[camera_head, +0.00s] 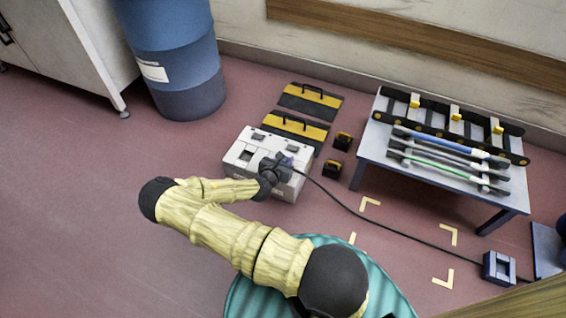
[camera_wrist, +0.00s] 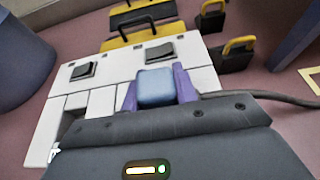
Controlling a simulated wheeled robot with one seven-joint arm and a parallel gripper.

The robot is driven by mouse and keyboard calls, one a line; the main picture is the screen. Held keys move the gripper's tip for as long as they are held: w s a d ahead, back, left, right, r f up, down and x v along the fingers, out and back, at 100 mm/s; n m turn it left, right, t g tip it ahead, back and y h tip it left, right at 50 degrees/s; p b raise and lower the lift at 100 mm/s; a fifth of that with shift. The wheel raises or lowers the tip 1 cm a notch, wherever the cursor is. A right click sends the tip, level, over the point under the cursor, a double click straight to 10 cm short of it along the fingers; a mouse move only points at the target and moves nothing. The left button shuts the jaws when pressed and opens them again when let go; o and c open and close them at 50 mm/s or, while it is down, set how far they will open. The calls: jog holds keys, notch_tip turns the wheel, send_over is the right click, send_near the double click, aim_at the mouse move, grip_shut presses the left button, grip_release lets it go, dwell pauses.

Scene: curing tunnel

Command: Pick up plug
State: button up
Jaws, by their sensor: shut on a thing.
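The plug (camera_wrist: 156,90) is a light blue block between the two purple fingers of my gripper (camera_wrist: 157,84) in the wrist view. My gripper is shut on it. In the head view my gripper (camera_head: 283,162) is over the right part of a white box (camera_head: 238,160), and it hides most of the plug. The white box also shows in the wrist view (camera_wrist: 112,72), with dark switches and recesses on its top. I cannot tell whether the plug touches the box. A black cable (camera_head: 378,222) leads from the gripper to the right.
The cable passes through a blue block (camera_head: 497,267) on the floor. A low table (camera_head: 372,150) with several rods stands right. A blue barrel (camera_head: 172,50) stands back left. Left floor is clear.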

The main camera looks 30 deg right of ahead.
notch_tip(320, 180, up, 10)
jog(key=p, duration=0.6)
jog(key=shift+r, duration=0.1)
